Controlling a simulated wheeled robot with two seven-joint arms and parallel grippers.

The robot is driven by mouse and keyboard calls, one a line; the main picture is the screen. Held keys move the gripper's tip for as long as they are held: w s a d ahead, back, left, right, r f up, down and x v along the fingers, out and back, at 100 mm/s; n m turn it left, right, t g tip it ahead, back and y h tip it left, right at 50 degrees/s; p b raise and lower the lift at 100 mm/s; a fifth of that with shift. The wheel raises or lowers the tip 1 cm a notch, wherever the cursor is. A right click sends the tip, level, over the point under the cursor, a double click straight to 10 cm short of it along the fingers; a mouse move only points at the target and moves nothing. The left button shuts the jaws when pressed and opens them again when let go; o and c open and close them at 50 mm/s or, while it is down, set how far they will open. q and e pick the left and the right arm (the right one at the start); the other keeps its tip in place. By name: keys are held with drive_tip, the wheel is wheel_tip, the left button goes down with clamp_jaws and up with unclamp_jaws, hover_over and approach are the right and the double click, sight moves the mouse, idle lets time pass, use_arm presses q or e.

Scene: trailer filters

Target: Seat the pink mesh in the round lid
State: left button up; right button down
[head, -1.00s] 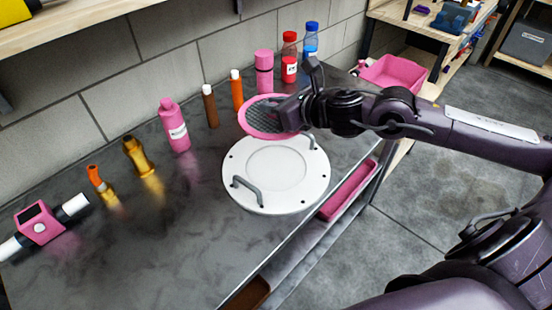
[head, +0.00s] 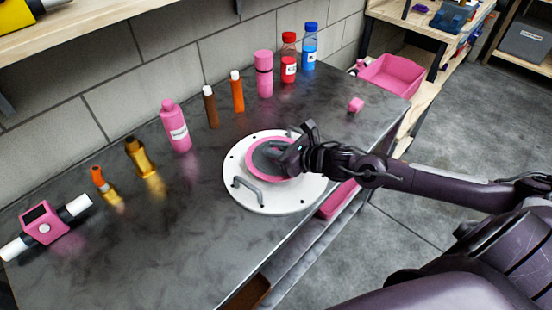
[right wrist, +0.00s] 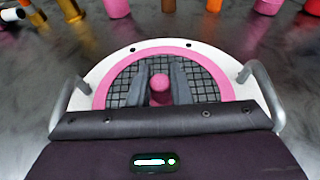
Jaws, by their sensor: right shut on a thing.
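The pink mesh (head: 262,160) is a round grey grid with a pink rim. It lies level over the middle of the white round lid (head: 290,200), shifted slightly toward the wall in the head view. I cannot tell whether it rests in the recess or hovers just above. My right gripper (head: 287,155) comes from the right and is shut on the mesh's pink centre knob (right wrist: 160,88), which shows between the fingers in the right wrist view. There the mesh (right wrist: 205,84) looks roughly centred between the lid's two handles. My left gripper is not in view.
The lid's grey handles (head: 247,189) stand on both sides of the mesh. Bottles, including a pink one (head: 175,126), line the wall side. The dark table (head: 150,235) is clear in front.

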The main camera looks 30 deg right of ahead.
drive_tip(key=shift+f, duration=2.1)
drive_tip(key=c, duration=1.3)
unclamp_jaws()
drive_tip(key=shift+r, duration=0.2)
drive_tip(key=p+v, duration=0.2)
drive_tip(key=v, duration=1)
drive_tip(key=shift+f, duration=0.1)
